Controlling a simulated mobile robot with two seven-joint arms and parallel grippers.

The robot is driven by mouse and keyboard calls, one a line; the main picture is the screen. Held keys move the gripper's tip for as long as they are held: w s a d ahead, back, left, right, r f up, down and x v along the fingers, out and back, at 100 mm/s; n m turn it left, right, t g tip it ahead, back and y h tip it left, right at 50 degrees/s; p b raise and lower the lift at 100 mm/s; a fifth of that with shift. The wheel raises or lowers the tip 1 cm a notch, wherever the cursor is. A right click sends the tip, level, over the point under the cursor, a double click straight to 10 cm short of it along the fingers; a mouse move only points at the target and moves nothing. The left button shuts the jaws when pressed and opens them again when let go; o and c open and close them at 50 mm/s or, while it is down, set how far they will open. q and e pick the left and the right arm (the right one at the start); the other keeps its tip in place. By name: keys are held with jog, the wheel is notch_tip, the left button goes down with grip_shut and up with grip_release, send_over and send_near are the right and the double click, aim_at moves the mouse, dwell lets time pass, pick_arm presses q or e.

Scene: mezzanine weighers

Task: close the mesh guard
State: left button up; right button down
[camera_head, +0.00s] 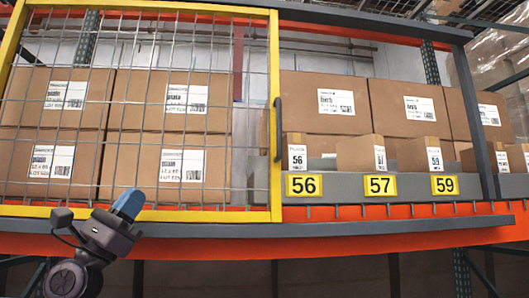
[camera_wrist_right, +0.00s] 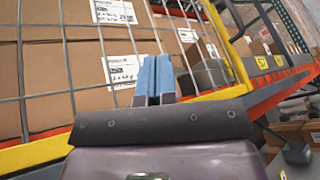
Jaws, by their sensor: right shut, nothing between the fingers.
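The mesh guard (camera_head: 274,60) is a yellow frame with wire mesh. It covers the left part of the shelf opening, and the right part is uncovered. A dark upright handle (camera_head: 278,130) is on its right edge. My right gripper (camera_head: 128,203) has blue fingers, held together and empty, at the guard's lower yellow rail, well left of and below the handle. I cannot tell if it touches the rail. In the right wrist view the fingers (camera_wrist_right: 153,72) point up in front of the mesh (camera_wrist_right: 66,75). My left gripper is not in view.
Labelled cartons stand behind the mesh (camera_head: 60,95) and in the uncovered part (camera_head: 325,100). Yellow tags 56 (camera_head: 303,186), 57 (camera_head: 380,186) and 59 (camera_head: 444,185) mark a grey ledge. A dark rail (camera_head: 400,226) and orange beam (camera_head: 330,243) run along the front.

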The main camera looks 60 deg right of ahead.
jog(key=s+d+r+m+g+y, duration=0.2)
jog(key=s+d+r+m+y, duration=0.2)
jog(key=s+r+m+y, duration=0.45)
jog(key=m+t+y, duration=0.3)
jog(key=m+t, duration=0.1)
jog(key=t, duration=0.3)
send_near(265, 128)
jog(key=shift+s+d+f+g+p, duration=0.3)
jog(key=shift+s+d+f+p, duration=0.65)
jog(key=shift+d+p, duration=0.25)
jog(key=s+d, duration=0.2)
jog(key=shift+s+h+p, duration=0.25)
jog(key=shift+s+p, duration=0.05)
jog(key=shift+p, duration=0.05)
jog(key=shift+s+d, duration=0.15)
jog(key=shift+s, duration=0.35)
jog(key=shift+d+f, duration=0.1)
jog(key=shift+s, duration=0.1)
